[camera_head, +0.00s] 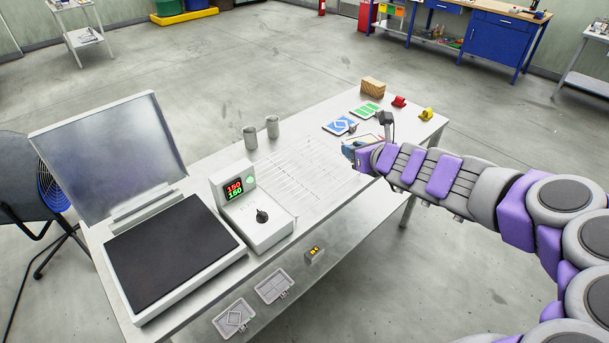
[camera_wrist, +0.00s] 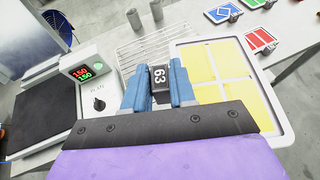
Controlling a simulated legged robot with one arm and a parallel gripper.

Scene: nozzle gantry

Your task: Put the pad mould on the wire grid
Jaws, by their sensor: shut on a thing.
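My gripper (camera_wrist: 159,72) has its blue fingers shut on a small black block marked 63, which looks like the handle of the pad mould. The pad mould (camera_wrist: 242,104), a pale-rimmed frame with yellow panels, extends right from the fingers in the wrist view. Its join to the handle is partly hidden. The wire grid (camera_wrist: 158,42) shows beyond and left of the fingers; it also lies along the middle of the table in the head view (camera_head: 290,175). My gripper (camera_head: 354,150) is over the grid's right end there. I cannot tell the mould's height above it.
A control box (camera_head: 262,222) with a knob and red-green display stands left of the grid, beside an open-lidded press (camera_head: 165,255). Two grey cylinders (camera_head: 272,127) stand behind the grid. A blue card (camera_head: 340,126) and green card (camera_head: 365,110) lie at right. Grey trays (camera_head: 235,318) are on the lower shelf.

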